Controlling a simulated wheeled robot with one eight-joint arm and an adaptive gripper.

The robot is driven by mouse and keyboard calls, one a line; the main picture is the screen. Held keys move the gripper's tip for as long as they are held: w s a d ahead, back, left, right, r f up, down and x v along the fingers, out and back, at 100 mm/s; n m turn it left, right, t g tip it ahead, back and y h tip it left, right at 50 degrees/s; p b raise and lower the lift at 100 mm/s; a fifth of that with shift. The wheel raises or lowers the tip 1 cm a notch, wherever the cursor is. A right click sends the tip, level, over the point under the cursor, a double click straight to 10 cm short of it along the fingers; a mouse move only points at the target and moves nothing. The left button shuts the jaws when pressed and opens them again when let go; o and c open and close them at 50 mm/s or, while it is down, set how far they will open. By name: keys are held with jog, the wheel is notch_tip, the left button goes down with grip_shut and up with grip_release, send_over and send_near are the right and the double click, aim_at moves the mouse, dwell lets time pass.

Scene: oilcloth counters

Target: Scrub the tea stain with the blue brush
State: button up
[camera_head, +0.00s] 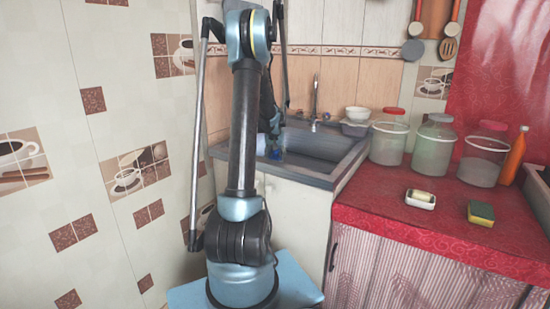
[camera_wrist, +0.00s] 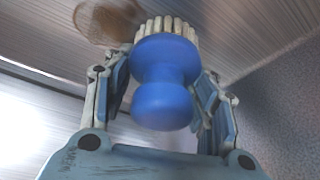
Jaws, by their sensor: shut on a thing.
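The blue brush (camera_wrist: 163,85) is in the wrist view, its round knob handle between my gripper's fingers. Its pale bristles (camera_wrist: 168,27) point away from my gripper. My gripper (camera_wrist: 160,105) is shut on the brush. The tea stain (camera_wrist: 108,18) is a brown patch on the grey metal surface, just left of the bristles at the top of the wrist view. The bristles overlap its right edge in the picture; I cannot tell whether they touch the surface. In the head view my gripper and a bit of blue (camera_head: 276,152) show at the left side of the sink (camera_head: 320,145).
A faucet (camera_head: 314,105) rises behind the sink. A white bowl (camera_head: 357,114) sits on a grey container behind it. On the red counter (camera_head: 400,215) are several jars, an orange bottle (camera_head: 513,155), a soap dish (camera_head: 420,199) and a sponge (camera_head: 481,212). A tiled wall stands close at left.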

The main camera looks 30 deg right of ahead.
jog(key=shift+f, duration=0.1)
jog(key=shift+s, duration=0.1)
jog(key=shift+s+d, duration=0.45)
jog(key=shift+s, duration=0.25)
jog(key=shift+s+d, duration=0.4)
jog(key=shift+s, duration=0.25)
jog(key=shift+s+d, duration=0.6)
jog(key=shift+s, duration=0.4)
jog(key=shift+s+d, duration=0.6)
jog(key=shift+s, duration=0.45)
jog(key=shift+s+d, duration=0.6)
jog(key=shift+s, duration=0.4)
jog(key=shift+f, duration=0.1)
jog(key=shift+w, duration=0.1)
jog(key=shift+c, duration=0.4)
